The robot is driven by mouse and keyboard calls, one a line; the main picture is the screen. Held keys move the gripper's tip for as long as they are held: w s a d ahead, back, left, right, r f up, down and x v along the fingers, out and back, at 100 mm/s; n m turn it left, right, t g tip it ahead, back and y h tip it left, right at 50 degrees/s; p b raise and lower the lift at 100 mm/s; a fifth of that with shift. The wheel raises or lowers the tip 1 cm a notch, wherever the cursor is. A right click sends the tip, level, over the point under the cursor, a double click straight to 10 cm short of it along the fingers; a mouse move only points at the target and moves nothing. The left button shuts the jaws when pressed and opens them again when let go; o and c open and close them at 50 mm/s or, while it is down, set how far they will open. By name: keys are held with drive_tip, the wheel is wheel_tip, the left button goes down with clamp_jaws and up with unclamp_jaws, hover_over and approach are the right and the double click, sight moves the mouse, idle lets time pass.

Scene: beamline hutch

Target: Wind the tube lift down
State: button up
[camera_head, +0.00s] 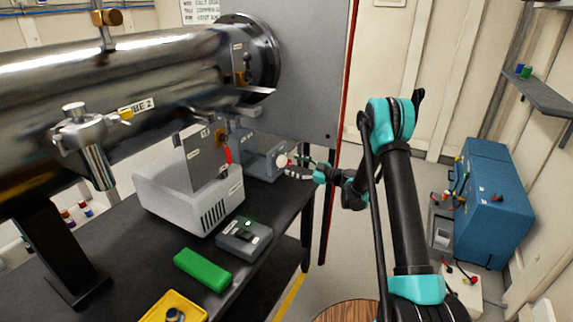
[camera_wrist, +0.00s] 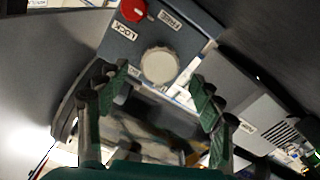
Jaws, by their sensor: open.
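The lift unit is a grey-blue box (camera_head: 258,163) under the far end of the steel tube (camera_head: 130,68). Its pale round knob (camera_head: 282,160) faces my gripper (camera_head: 300,168). In the wrist view the knob (camera_wrist: 159,65) lies between and just ahead of the fingertips of my gripper (camera_wrist: 163,88). The green-padded fingers are open, one on either side; I cannot tell whether either touches the knob. A red knob (camera_wrist: 133,10) sits on the same panel between the labels LOCK (camera_wrist: 124,31) and FREE (camera_wrist: 171,20).
A white box (camera_head: 188,188), a small grey control box (camera_head: 244,238), a green block (camera_head: 202,269) and a yellow tray (camera_head: 150,308) stand on the black bench (camera_head: 108,268). A grey wall panel with a red edge (camera_head: 347,75) rises behind my gripper. A blue cabinet (camera_head: 500,215) stands right.

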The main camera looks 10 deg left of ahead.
drive_tip(key=v, duration=0.6)
drive_tip(key=shift+s+d, duration=0.1)
drive_tip(key=shift+d, duration=0.15)
